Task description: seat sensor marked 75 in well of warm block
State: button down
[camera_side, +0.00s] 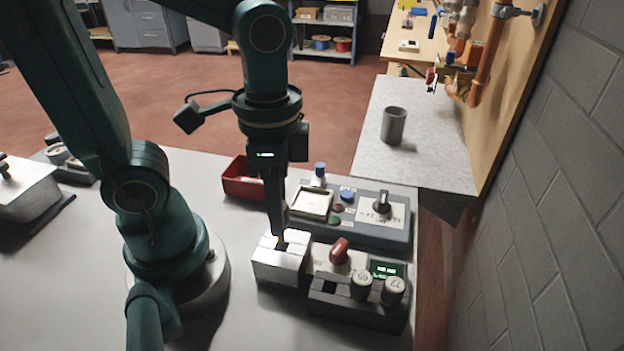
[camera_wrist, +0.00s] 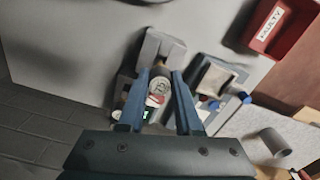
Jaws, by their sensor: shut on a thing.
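My gripper (camera_side: 279,238) is shut on a sensor, low over a silver metal block (camera_side: 268,266). In the side view a small brownish part of the held sensor (camera_side: 281,244) shows at the block's top. The fingers hide most of it, and I cannot tell how deep it sits in a well. In the wrist view the round pale cap of the sensor (camera_wrist: 159,86) lies between my fingertips; its mark is too blurred to read surely. The block also shows beyond it (camera_wrist: 160,46).
A dark rack beside the block holds two capped sensors (camera_side: 361,284) (camera_side: 395,290) and has an empty slot (camera_side: 329,287). A control box (camera_side: 365,235) and red bin (camera_side: 240,180) lie farther back.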

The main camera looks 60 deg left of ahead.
jog(key=shift+f, duration=2.15)
dwell(0.9)
jog(key=c, duration=0.5)
grip_release()
jog(key=shift+r, duration=2.6)
jog(key=shift+w+a+r+t, duration=0.1)
jog(key=shift+a+r+t, duration=0.1)
jog(key=shift+r+t, duration=0.15)
jog(key=r+n+t, duration=0.1)
jog(key=n, duration=0.1)
jog(key=a+r+n+t, duration=0.1)
jog(key=n+t, duration=0.1)
jog(key=w+r+n+t, duration=0.1)
jog(key=n+t, duration=0.1)
jog(key=shift+a, duration=0.3)
